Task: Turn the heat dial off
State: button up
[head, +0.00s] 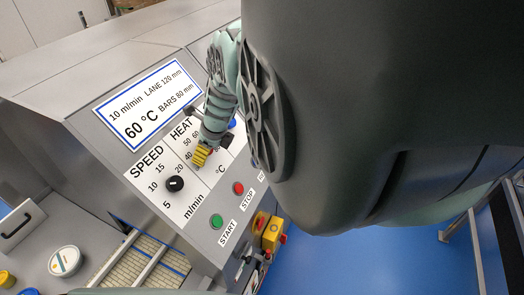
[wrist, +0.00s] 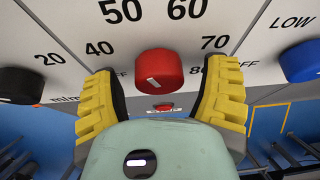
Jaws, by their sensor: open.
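The heat dial (wrist: 160,68) is a red round knob with a short white mark low on its front face. In the wrist view it sits among printed numbers 40 to 80. OFF lettering beside it is partly covered by my fingers. I cannot tell exactly where the mark points. My gripper (wrist: 162,92) is open, with one yellow finger to the left and one to the right of the dial. Any contact is not clear. In the head view my gripper (head: 202,155) is at the HEAT scale of the panel (head: 190,205) and hides the dial.
The black speed dial (head: 175,184) is left of my gripper, and a blue knob (wrist: 302,61) marked LOW is to the right. Green START (head: 216,221) and red STOP (head: 238,188) buttons are lower on the panel. A yellow box (head: 272,234) is mounted below.

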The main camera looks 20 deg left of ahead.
jog(key=shift+c, duration=0.3)
jog(key=c, duration=1.1)
